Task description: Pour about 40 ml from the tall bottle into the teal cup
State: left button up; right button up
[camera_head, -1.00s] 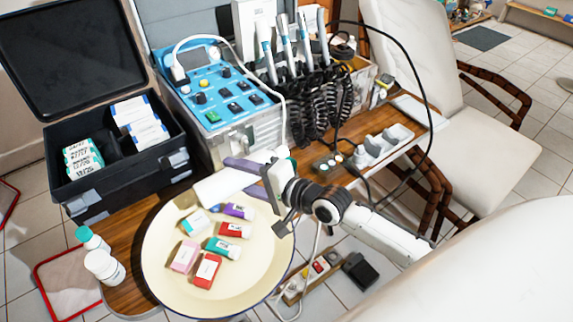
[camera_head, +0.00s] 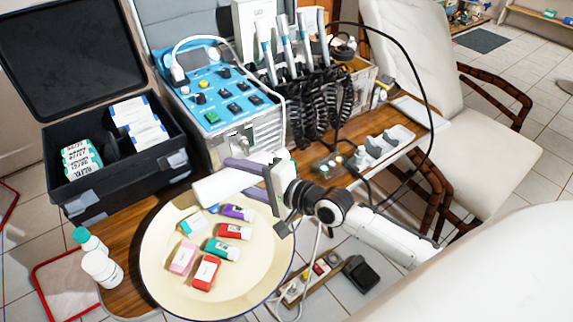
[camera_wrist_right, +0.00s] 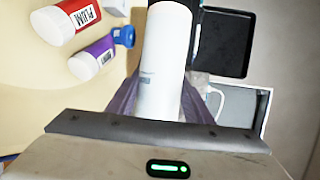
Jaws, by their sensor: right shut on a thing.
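The tall bottle (camera_head: 222,187), plain white, is held nearly level above the plate, its free end to the left. My right gripper (camera_head: 250,180) is shut on it, one purple finger on each side. A teal labelled container (camera_head: 222,248) lies on the plate below. A blue piece (camera_wrist_right: 124,36) shows beside the bottle in the wrist view. I cannot tell which of these, if any, is the teal cup. No liquid is seen. My left gripper is out of view.
The cream plate (camera_head: 258,272) holds several small labelled containers in red, pink and purple. White bottles (camera_head: 103,268) stand on the wooden table at left. An open black case (camera_head: 115,185) and a blue-panelled dental unit (camera_head: 215,95) stand behind; a cable hangs near my right arm.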

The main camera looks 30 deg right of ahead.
jog(key=shift+a+r, duration=0.15)
jog(key=shift+a, duration=0.5)
dwell(0.3)
jog(key=shift+r, duration=0.1)
dwell(1.3)
jog(key=shift+a+f, duration=0.1)
jog(key=shift+f, duration=0.2)
jog(key=r+n+p, duration=0.1)
jog(key=r+p, duration=0.1)
jog(key=p, duration=0.1)
jog(key=shift+h, duration=0.4)
jog(key=shift+f+n, duration=0.15)
jog(key=shift+n, duration=0.15)
jog(key=shift+f, duration=0.1)
jog(key=shift+d+r+h, duration=0.2)
jog(key=shift+h, duration=0.2)
jog(key=shift+n+g, duration=0.3)
